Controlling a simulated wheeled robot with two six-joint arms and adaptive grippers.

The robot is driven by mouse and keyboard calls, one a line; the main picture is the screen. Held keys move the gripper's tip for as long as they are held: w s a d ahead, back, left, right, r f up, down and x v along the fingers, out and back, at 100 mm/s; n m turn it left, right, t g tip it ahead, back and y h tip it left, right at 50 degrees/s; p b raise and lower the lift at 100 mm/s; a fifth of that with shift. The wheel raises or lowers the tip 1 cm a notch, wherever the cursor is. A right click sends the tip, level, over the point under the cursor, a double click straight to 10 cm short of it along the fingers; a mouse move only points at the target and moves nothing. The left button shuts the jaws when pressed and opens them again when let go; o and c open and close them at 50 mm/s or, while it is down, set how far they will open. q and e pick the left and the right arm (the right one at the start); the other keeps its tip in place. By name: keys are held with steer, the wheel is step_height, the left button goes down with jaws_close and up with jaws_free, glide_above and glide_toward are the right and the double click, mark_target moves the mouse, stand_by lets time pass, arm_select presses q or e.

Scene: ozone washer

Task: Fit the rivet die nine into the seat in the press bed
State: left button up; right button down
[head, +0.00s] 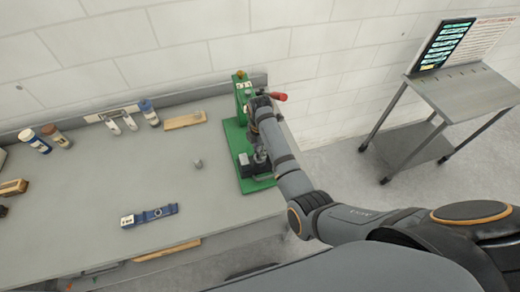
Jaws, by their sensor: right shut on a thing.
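The green press (241,133) stands at the right end of the grey workbench, with a red-knobbed lever (279,96) at its upper right. Its green base (262,184) shows at the front; the seat is hidden by my gripper and arm. I cannot tell whether the piece touches the seat. A small grey cylinder (198,163) stands on the bench left of the press. My left gripper is out of view.
Bottles (149,112), white items (122,121) and a wooden block (185,121) line the back. A metal cart (465,92) stands at the right. The bench middle is mostly clear.

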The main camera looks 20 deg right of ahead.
mark_target(260, 149)
steer(key=shift+f+b, duration=0.4)
steer(key=shift+f, duration=0.8)
steer(key=c, duration=1)
jaws_free()
step_height(260, 149, up, 8)
steer(key=shift+f, duration=0.25)
